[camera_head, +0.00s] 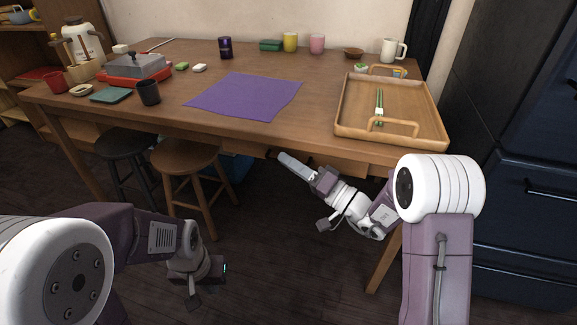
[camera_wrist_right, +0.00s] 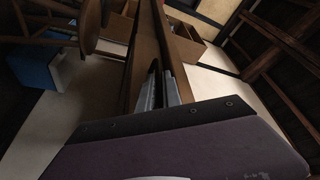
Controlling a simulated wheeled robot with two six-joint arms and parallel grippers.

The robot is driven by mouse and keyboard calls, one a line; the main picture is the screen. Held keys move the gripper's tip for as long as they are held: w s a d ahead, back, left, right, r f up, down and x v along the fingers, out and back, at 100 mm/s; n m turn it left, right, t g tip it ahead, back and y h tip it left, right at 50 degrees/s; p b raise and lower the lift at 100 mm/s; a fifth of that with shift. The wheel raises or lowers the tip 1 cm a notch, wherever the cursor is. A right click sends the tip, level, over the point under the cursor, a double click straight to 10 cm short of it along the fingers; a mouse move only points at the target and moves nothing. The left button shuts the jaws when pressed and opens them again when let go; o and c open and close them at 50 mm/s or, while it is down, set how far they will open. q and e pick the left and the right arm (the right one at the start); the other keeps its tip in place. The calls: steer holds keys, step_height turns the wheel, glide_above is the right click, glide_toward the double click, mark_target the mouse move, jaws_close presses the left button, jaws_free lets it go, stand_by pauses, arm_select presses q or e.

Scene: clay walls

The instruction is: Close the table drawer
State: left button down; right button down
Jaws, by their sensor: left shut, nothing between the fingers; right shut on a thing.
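The wooden table (camera_head: 165,92) stands ahead of me, and its drawer (camera_head: 335,162) shows as a brown strip under the near edge at the right. In the right wrist view, the drawer's long wooden board (camera_wrist_right: 148,45) runs up from the fingers. My right gripper (camera_head: 282,157) reaches under the table edge. In its wrist view, its grey fingers (camera_wrist_right: 160,88) are shut on the drawer's board. How far the drawer stands out is hard to tell.
Two stools (camera_head: 185,155) (camera_head: 127,145) and a blue box (camera_head: 232,167) stand left of my right gripper. A wooden tray (camera_head: 355,105) with green chopsticks lies on the table above the drawer. A dark blue cabinet (camera_head: 530,150) stands at the right. The floor between my arms is clear.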

steer(key=c, duration=1.8)
jaws_free()
steer(key=shift+w+d, duration=0.1)
steer(key=shift+w, duration=0.1)
steer(key=shift+s+d, duration=0.1)
steer(key=p+v, duration=0.2)
steer(key=v, duration=0.6)
steer(key=shift+s+d+f, duration=0.2)
steer(key=shift+s+d, duration=0.05)
